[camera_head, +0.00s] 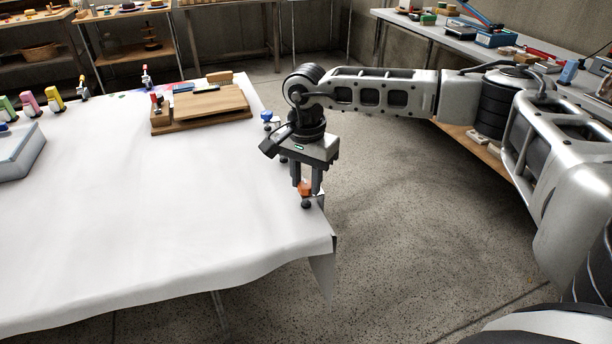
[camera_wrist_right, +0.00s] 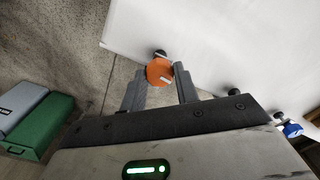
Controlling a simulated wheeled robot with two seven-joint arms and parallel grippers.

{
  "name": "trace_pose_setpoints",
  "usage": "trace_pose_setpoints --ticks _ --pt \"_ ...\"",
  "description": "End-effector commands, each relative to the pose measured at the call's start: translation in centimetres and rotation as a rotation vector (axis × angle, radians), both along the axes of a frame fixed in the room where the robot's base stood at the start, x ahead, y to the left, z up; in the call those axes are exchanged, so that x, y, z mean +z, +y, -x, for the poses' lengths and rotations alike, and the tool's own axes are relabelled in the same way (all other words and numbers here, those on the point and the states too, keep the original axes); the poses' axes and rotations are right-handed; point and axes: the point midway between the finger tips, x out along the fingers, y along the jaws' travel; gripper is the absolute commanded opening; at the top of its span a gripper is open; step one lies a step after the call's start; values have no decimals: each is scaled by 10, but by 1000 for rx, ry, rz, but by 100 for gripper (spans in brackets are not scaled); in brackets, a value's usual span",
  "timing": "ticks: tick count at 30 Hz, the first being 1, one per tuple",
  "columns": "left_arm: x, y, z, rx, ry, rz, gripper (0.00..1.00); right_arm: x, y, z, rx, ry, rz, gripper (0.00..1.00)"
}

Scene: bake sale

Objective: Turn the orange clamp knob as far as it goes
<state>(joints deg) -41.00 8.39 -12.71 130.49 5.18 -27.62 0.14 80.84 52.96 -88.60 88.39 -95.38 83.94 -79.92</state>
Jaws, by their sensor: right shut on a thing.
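The orange clamp knob (camera_head: 304,187) is at the right edge of the white-covered table (camera_head: 160,220), near its front corner. It shows as a round orange disc with a pale mark in the right wrist view (camera_wrist_right: 159,72). My right gripper (camera_head: 306,190) points down from above and is shut on the knob, one finger on either side. Part of the knob is hidden behind the fingers in the head view. A dark round clamp part (camera_head: 307,204) sits just in front of it. My left gripper is not in view.
A blue knob (camera_head: 267,115) stands farther back along the same table edge. A wooden board (camera_head: 205,104) lies at the table's back. A grey-blue box (camera_head: 20,150) is at the left. Bare floor (camera_head: 400,220) lies right of the table.

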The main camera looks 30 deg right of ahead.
Motion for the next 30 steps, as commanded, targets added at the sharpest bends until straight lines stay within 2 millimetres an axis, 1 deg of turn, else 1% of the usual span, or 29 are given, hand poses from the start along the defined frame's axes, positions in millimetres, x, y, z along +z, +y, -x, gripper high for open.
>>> trace_pose_setpoints --ticks 30 --pt "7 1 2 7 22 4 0 0 1 0 -964 3 -1 8"
